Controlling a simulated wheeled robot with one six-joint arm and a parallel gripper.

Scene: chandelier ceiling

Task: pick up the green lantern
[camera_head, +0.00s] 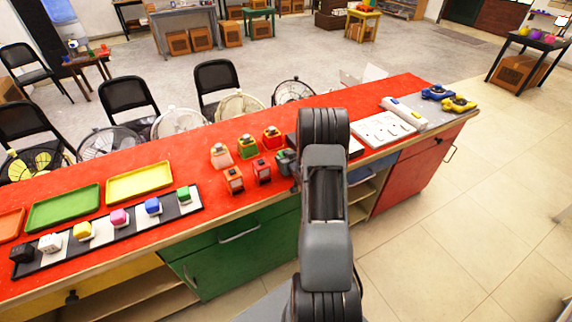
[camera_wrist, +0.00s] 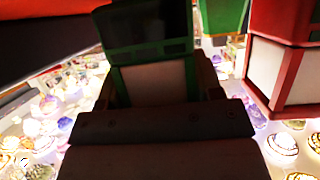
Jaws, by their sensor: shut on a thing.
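The green lantern (camera_wrist: 148,30) has a dark green frame and a pale panel. It fills the upper middle of the wrist view, between the fingers of my gripper (camera_wrist: 155,84), which is shut on it. In the head view my gripper (camera_head: 288,162) is at the front of the red counter, just right of the small lanterns, and my arm hides much of it. I cannot tell whether the held lantern touches the counter. Another green-framed lantern (camera_head: 247,147) stands in the back row.
A red lantern (camera_head: 262,171) stands close left of my gripper, with an orange one (camera_head: 234,180) beside it. A pale-topped lantern (camera_head: 221,155) and a red one (camera_head: 271,137) stand behind. Trays and a striped board with cubes lie left; a white panel (camera_head: 382,131) lies right.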

